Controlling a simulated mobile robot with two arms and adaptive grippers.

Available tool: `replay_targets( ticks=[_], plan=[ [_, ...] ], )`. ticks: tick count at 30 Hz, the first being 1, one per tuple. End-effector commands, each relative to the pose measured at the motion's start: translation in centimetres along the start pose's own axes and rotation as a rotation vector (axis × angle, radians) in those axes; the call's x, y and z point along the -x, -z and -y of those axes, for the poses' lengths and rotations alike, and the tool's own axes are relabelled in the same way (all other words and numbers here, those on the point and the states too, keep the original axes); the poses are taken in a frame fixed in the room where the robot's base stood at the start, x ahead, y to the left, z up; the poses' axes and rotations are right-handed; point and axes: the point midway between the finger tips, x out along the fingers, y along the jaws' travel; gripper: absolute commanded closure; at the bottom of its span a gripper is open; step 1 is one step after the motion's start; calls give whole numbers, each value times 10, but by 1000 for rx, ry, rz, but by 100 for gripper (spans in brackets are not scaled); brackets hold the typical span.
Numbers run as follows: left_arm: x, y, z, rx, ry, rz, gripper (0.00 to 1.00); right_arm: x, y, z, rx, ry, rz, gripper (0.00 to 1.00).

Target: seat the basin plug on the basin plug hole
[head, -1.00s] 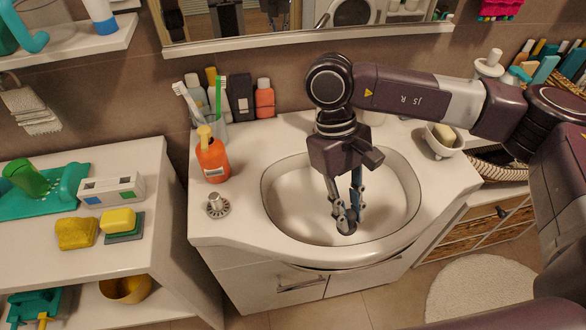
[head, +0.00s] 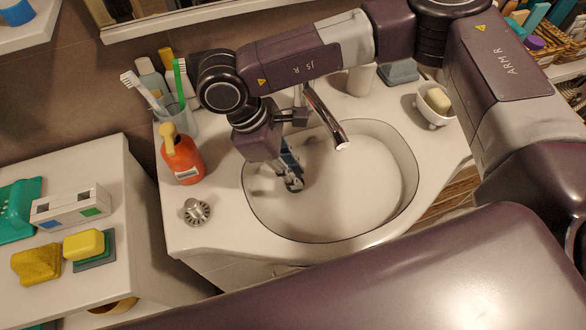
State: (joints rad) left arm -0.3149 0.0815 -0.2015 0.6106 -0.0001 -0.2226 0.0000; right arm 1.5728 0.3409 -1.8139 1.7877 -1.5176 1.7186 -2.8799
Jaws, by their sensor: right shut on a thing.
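My right gripper (head: 291,178) reaches down into the left part of the white basin (head: 375,190). Its fingers are shut on a small dark grey round thing, which I take to be the basin plug (head: 295,185); the fingers hide much of it. I cannot tell whether the plug touches the basin's floor. The basin plug hole does not show clearly; the gripper may cover it. A small grey mark shows on the basin's left wall. My left gripper is not in view.
A chrome tap (head: 325,115) reaches over the basin close to my right gripper. An orange soap bottle (head: 183,160), a toothbrush cup (head: 178,118) and a metal strainer-like piece (head: 197,211) stand on the counter to the left. A soap bowl (head: 434,104) stands at the right.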

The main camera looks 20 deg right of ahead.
Motion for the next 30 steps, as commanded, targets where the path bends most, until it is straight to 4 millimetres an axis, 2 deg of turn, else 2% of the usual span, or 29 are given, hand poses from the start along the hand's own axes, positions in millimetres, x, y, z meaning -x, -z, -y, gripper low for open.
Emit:
replay_targets(
  ticks=[3, 7, 18, 30],
  plan=[
    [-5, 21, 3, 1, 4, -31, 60, -8, 3, 0, 0, 1, 1, 100],
    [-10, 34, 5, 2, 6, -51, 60, -18, 8, 0, 0, 1, 1, 100],
    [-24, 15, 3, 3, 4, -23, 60, -47, 20, 0, -2, 1, 0, 100],
    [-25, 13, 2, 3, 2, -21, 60, -50, 21, 0, -2, 0, 0, 100]
  ],
)
